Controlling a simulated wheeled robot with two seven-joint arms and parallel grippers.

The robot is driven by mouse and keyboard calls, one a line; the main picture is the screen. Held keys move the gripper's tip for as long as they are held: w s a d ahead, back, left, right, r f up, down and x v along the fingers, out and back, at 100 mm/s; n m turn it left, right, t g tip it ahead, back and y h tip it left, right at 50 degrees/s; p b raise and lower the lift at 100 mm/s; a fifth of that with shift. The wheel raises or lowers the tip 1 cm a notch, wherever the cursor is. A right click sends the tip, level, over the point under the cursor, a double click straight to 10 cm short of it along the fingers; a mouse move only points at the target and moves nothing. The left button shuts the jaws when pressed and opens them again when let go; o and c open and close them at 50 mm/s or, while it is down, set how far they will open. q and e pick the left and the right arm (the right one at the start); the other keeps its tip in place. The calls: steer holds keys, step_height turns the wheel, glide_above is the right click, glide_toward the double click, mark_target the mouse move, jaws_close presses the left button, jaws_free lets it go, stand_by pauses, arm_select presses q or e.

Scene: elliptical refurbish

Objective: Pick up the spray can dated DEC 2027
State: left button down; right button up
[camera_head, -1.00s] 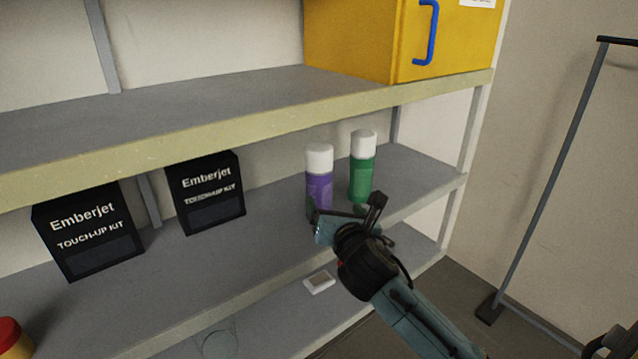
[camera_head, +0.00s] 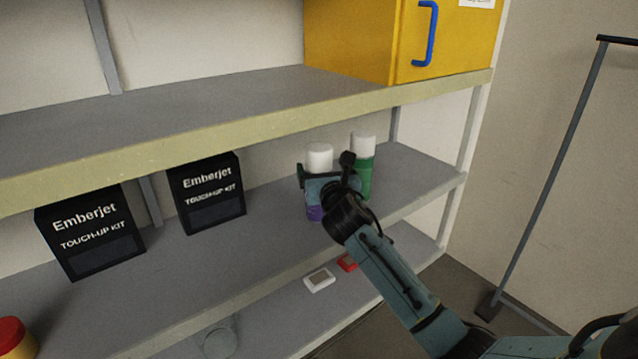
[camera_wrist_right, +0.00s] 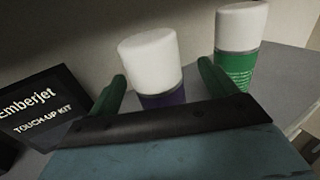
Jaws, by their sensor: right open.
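A purple spray can with a white cap (camera_head: 319,158) stands upright on the middle shelf, partly hidden behind my right gripper (camera_head: 326,172). A green spray can with a white cap (camera_head: 364,172) stands just to its right. My right gripper is open in front of the purple can. In the right wrist view the purple can (camera_wrist_right: 152,62) stands between the open fingers, and the green can (camera_wrist_right: 240,45) is beyond the right finger. I cannot read a date on either can. My left gripper is not in view.
Two black Emberjet touch-up kit boxes (camera_head: 88,232) (camera_head: 206,192) stand to the left on the same shelf. The upper shelf (camera_head: 250,110) with a yellow cabinet (camera_head: 350,40) is above. A small white item (camera_head: 319,280) and a red one (camera_head: 347,263) lie lower down.

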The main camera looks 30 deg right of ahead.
steer(key=x, duration=0.3)
steer(key=shift+w+a+r, duration=0.1)
steer(key=shift+w+a, duration=0.1)
steer(key=shift+w, duration=0.15)
steer(key=shift+w+d, duration=0.2)
steer(key=shift+w, duration=0.25)
steer(key=c, duration=1.7)
steer(key=shift+c, duration=0.6)
steer(key=shift+r, duration=0.15)
